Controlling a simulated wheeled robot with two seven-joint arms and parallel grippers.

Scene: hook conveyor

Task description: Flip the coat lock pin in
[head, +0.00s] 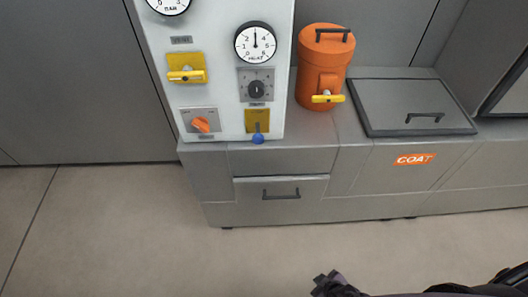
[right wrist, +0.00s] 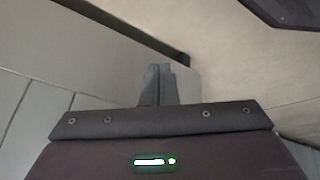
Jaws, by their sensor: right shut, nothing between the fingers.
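The orange COAT label (head: 415,159) is on the front of a grey cabinet. Above it is a flat grey lid (head: 390,100) with a black handle (head: 425,117), lying closed. I cannot make out a lock pin at this lid. My right gripper (right wrist: 157,85) shows in the right wrist view with its fingers together and empty, over the floor and away from the cabinet fronts. Dark parts of my arm show at the bottom of the head view. My left gripper is out of view.
A white panel (head: 222,75) carries gauges, a yellow lever (head: 187,75), an orange knob (head: 201,125) and a blue-tipped lever (head: 257,136). An orange canister (head: 322,70) with a yellow handle (head: 328,98) stands beside it. A drawer (head: 281,190) is below. The floor in front is clear.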

